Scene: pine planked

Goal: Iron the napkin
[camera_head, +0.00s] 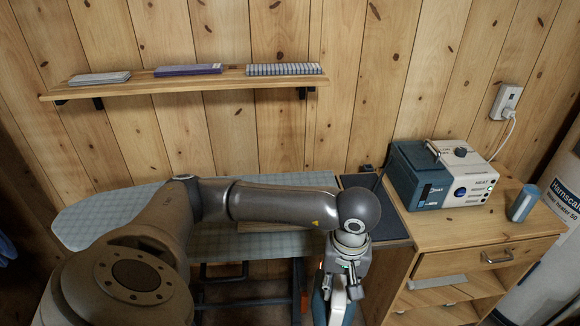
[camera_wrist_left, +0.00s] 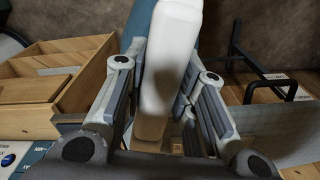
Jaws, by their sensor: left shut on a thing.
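My left gripper (camera_head: 347,283) is shut on the iron (camera_head: 338,305), whose teal and white body shows below the fingers, beside the cabinet's left side. In the left wrist view, the white part of the iron (camera_wrist_left: 170,55) stands between the two fingers of my left gripper (camera_wrist_left: 165,100), with teal behind it. The ironing board (camera_head: 85,215) has a pale blue-grey checked cover and lies partly behind my left arm. I cannot make out a napkin on the board; my arm covers much of it. My right gripper is not in view.
A teal and white steam station (camera_head: 440,175) and a blue-grey cup (camera_head: 523,203) stand on the wooden cabinet (camera_head: 470,236). A dark pad (camera_head: 390,222) lies left of the station. A plugged socket (camera_head: 506,102) is at right.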

